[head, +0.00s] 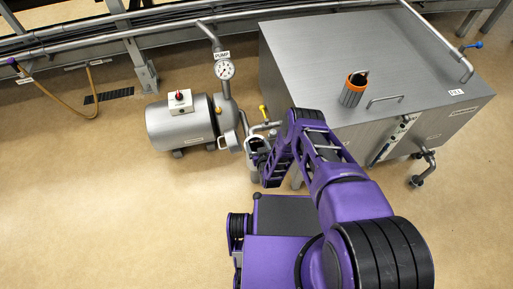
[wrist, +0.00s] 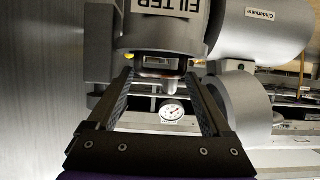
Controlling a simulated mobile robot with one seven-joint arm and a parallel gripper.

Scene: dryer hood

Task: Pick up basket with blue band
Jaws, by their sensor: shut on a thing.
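My gripper (wrist: 160,76) reaches in from the bottom of the wrist view, its two black fingers on either side of a small metal part (wrist: 160,64) at the grey filter housing (wrist: 160,32). It is shut on that part; I cannot tell if this is the basket's handle. No blue band shows in either view. In the head view my arm reaches down beside the tank's front left corner and hides most of the filter area. A basket with an orange band (head: 351,94) stands on the tank top.
The large steel tank (head: 320,60) with handles fills the upper right. A pump (head: 182,122) with a gauge (head: 224,69) stands left of my arm. Pipes run along the back. The floor (head: 75,200) at the left is clear.

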